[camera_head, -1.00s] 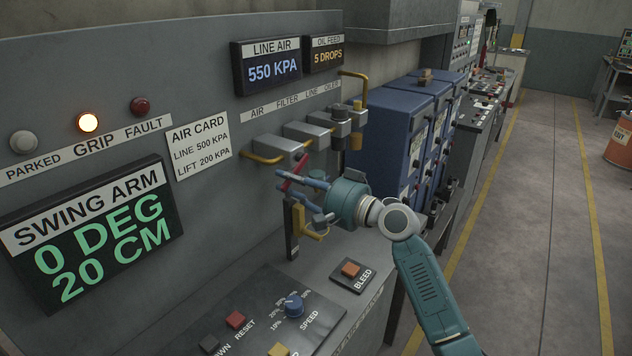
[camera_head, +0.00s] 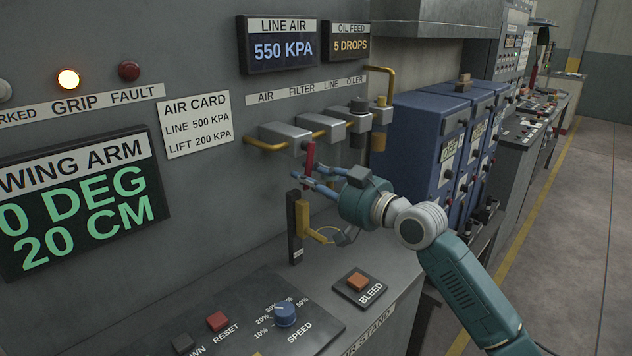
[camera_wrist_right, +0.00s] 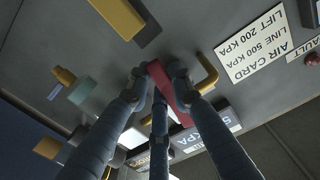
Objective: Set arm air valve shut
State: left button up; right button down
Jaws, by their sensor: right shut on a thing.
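The red valve lever (camera_head: 309,157) hangs nearly upright below the first grey block (camera_head: 284,135) of the air line on the panel. My right gripper (camera_head: 313,177) is shut on the lever's lower part. The right wrist view shows the red lever (camera_wrist_right: 162,80) between the blue fingers (camera_wrist_right: 160,84), which hide part of it. The line air display (camera_head: 283,45) reads 550 KPA. My left gripper is not in view.
A yellow handle (camera_head: 303,218) on a black slotted plate sits just below my right gripper. An orange BLEED button (camera_head: 358,281) and a blue SPEED knob (camera_head: 285,315) are on the desk. Blue cabinets (camera_head: 415,140) stand to the right. The GRIP lamp (camera_head: 68,79) is lit.

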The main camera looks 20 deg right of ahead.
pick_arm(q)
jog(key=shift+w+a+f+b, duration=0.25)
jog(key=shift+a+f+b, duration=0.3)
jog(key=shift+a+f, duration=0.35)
pick_arm(e)
jog(key=shift+w+d+f+n, duration=0.3)
jog(key=shift+d+n, duration=0.2)
jog(key=shift+n, duration=0.5)
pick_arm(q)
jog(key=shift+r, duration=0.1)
pick_arm(e)
jog(key=c, duration=1.8)
grip_release()
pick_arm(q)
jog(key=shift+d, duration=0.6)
pick_arm(e)
jog(key=shift+o, duration=0.2)
jog(key=shift+d+r, duration=0.15)
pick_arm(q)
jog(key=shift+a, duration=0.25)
pick_arm(e)
jog(key=v, duration=1.2)
